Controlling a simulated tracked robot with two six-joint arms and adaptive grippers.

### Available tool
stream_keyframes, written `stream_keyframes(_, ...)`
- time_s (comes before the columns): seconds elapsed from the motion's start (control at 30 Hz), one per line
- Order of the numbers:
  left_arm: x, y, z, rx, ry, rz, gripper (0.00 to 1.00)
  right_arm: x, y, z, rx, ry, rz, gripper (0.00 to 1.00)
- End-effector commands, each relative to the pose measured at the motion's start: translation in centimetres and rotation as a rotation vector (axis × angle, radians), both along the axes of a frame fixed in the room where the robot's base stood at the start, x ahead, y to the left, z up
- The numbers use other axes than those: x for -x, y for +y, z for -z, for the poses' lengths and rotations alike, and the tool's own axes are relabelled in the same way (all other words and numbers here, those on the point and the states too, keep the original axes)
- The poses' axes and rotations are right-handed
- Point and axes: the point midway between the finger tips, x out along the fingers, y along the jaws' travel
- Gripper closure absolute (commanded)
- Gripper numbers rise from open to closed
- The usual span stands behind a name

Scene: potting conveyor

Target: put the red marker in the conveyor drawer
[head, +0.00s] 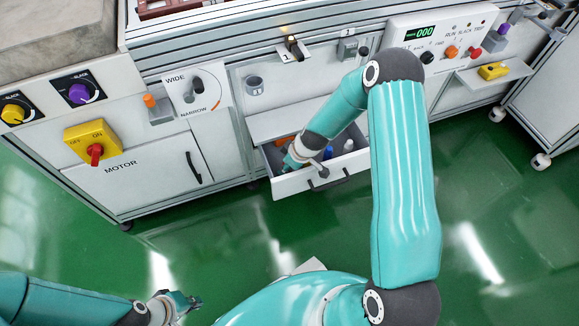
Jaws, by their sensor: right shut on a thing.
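The conveyor drawer (357,160) is pulled open below a white shelf, with a dark bar handle (330,181) on its front. My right gripper (303,161) is at the left part of the drawer, over its front edge and close to the handle. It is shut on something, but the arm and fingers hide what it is. I cannot make out the red marker. My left gripper (187,301) is low at the left above the green floor, away from the drawer; its fingers are too small to tell open or shut.
The drawer holds a blue item (328,152), a white item (348,145) and an orange item (285,142). A yellow motor switch (92,143) is at left, a yellow object (493,71) on a right shelf. The floor is clear.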

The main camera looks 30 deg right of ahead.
Motion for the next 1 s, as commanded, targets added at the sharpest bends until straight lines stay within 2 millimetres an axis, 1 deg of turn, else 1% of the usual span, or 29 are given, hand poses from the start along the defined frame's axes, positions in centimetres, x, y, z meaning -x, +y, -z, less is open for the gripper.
stream_keyframes(0.2,0.0,0.0,-0.1,0.000,-0.001,0.000,1.00,0.0,0.0,-0.1,0.001,0.000,0.000,1.00)
stream_keyframes(0.3,0.0,0.0,0.2,0.000,-0.001,0.000,1.00,0.0,0.0,0.2,0.000,0.000,0.000,1.00)
stream_keyframes(0.33,0.0,0.0,0.1,0.000,-0.001,0.000,1.00,0.0,0.0,0.1,0.000,0.000,0.000,0.67)
stream_keyframes(0.47,0.0,0.0,0.1,0.000,-0.001,0.000,1.00,0.0,0.0,0.1,0.000,0.000,0.000,0.45)
stream_keyframes(0.8,0.0,0.0,-0.1,0.000,-0.001,0.000,1.00,0.0,0.0,-0.1,0.000,0.000,0.000,0.45)
stream_keyframes(0.9,0.0,0.0,-0.3,0.000,-0.001,0.000,1.00,0.1,-0.1,-0.6,0.000,-0.002,0.001,0.45)
stream_keyframes(1.0,0.0,0.0,-0.4,0.000,-0.001,0.000,1.00,0.4,-0.3,-1.9,0.006,-0.007,-0.015,0.45)
